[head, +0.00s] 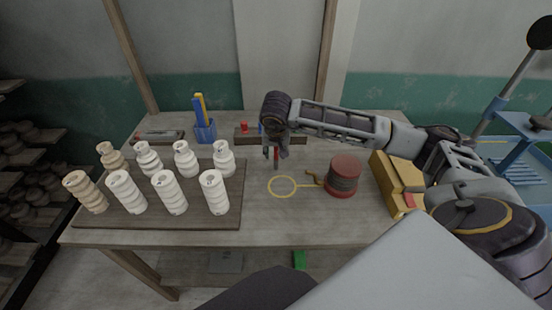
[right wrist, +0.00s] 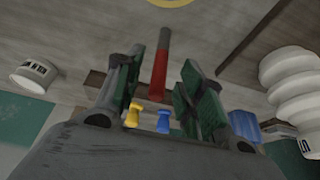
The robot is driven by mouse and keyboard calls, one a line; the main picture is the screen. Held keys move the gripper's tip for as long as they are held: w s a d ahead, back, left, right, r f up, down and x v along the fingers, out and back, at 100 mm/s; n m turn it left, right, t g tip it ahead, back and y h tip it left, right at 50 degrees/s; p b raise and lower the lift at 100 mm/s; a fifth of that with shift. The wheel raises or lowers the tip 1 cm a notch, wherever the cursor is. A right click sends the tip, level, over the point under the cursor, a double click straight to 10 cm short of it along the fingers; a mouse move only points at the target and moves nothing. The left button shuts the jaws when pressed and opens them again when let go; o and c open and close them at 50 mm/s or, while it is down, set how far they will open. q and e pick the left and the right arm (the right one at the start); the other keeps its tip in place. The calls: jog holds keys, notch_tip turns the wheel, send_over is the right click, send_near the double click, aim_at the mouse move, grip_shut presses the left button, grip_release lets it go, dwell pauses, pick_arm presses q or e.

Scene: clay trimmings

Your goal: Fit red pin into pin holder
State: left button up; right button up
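The red pin (head: 276,154), with a grey end towards me, is at my right gripper (head: 276,151) over the middle of the table. In the right wrist view the red pin (right wrist: 160,70) shows between the two fingers of the right gripper (right wrist: 160,58), with a gap on each side. The gripper looks open; whether the pin rests on the table is unclear. The pin holder appears to be the dark strip (head: 291,140) just behind the gripper, partly hidden by it. A yellow pin (right wrist: 133,115) and a blue pin (right wrist: 163,122) show near it. My left gripper is out of view.
A dark board (head: 226,222) with several pale ridged pieces (head: 168,190) fills the left side. A blue cup (head: 205,132) stands behind it. A yellow ring (head: 282,195), red spool (head: 343,190) and yellow box (head: 392,180) lie to the right. The front middle is clear.

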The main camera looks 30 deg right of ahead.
aim_at(276, 157)
jog(key=shift+d+f, duration=0.15)
jog(key=shift+f, duration=0.4)
jog(key=x, duration=0.2)
jog(key=shift+w+f+p, duration=0.1)
jog(key=shift+f+p, duration=0.3)
jog(key=shift+w+d+f, duration=0.2)
jog(key=shift+f, duration=0.3)
jog(key=shift+c, duration=0.4)
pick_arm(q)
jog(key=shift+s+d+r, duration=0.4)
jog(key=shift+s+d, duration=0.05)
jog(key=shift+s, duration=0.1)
pick_arm(e)
grip_shut()
